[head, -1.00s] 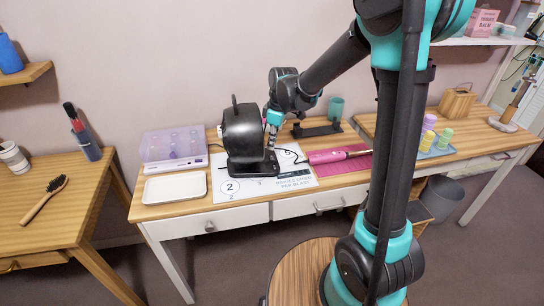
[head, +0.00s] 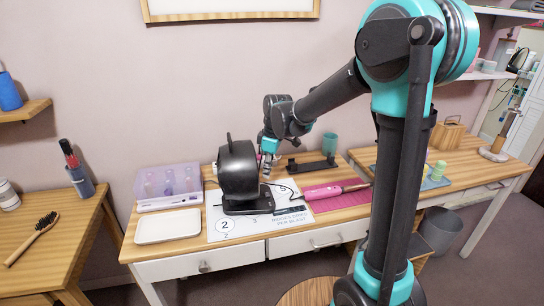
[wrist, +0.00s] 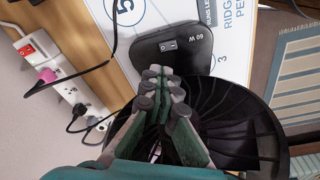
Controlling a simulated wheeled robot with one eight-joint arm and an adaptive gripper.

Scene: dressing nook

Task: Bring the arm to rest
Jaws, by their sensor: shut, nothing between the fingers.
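My gripper (head: 267,164) is beside the black machine (head: 238,170) on the middle desk, at its right side and above its base. In the wrist view my gripper (wrist: 165,90) has its fingers together with nothing between them. My arm reaches down from the upper right, bent at the elbow.
A white printed sheet (head: 222,228), a white tray (head: 168,226), a clear purple case (head: 168,190) and a pink tool (head: 325,191) lie on the desk. A power strip (wrist: 65,90) with cables shows in the wrist view. A picture frame (head: 232,15) hangs above.

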